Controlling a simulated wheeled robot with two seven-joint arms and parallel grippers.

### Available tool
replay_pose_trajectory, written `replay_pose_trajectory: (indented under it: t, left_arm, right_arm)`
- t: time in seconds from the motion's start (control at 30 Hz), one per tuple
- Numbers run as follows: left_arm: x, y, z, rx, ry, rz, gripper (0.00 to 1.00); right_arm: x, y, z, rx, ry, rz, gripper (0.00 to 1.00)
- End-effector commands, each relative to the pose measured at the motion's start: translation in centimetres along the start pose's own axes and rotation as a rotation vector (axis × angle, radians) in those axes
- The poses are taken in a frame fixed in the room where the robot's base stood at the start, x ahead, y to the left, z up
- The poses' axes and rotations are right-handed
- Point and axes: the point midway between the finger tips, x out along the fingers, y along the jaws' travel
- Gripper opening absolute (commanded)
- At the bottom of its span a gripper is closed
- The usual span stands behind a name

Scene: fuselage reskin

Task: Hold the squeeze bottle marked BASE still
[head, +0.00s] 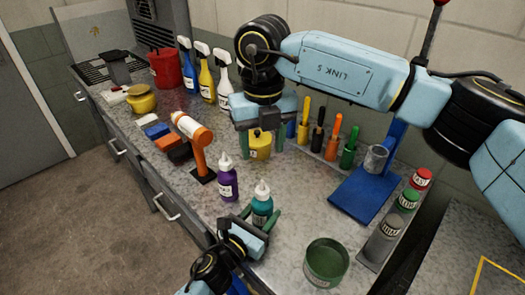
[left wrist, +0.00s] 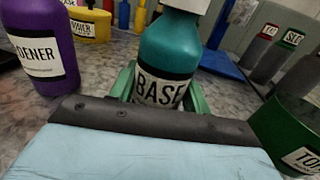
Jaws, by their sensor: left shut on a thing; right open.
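The teal squeeze bottle marked BASE (head: 262,203) stands upright on the grey bench top, with a white cap. It fills the middle of the left wrist view (left wrist: 165,55), where its label reads BASE. My left gripper (head: 261,217) is shut on it, its green fingers on both sides low on the bottle (left wrist: 162,92). The bottle's bottom is hidden behind my gripper body in the wrist view. My right gripper (head: 262,135) is open farther back, pointing down at a yellow container (head: 260,147), with its fingers beside it; contact cannot be told.
A purple bottle (head: 228,182) stands close left of the BASE bottle. A green tub (head: 326,263) is at the front right.

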Motion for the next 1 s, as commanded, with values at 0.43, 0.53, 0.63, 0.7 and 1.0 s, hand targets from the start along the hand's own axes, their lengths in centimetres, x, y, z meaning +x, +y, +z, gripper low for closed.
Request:
replay_pose_trajectory:
  t: [0.43,0.53,0.63,0.7,1.0]
  left_arm:
    - [0.0,0.0,-0.1,0.0,0.002,0.0,0.67]
    - [0.0,0.0,-0.1,0.0,0.001,0.0,0.73]
    - [0.0,0.0,0.0,0.0,0.001,0.0,0.73]
    - [0.0,0.0,0.0,0.0,0.0,0.0,0.73]
    - [-3.1,0.0,-0.1,0.0,0.003,-0.001,0.73]
  right_arm:
    - [0.0,0.0,0.0,0.0,0.0,0.001,0.52]
    - [0.1,0.0,0.0,-0.001,0.0,0.001,0.52]
    - [0.1,0.0,0.0,-0.001,0.0,0.001,0.52]
    - [0.1,0.0,0.0,-0.001,0.0,0.001,0.52]
    - [0.1,0.0,0.0,0.0,0.0,0.001,0.52]
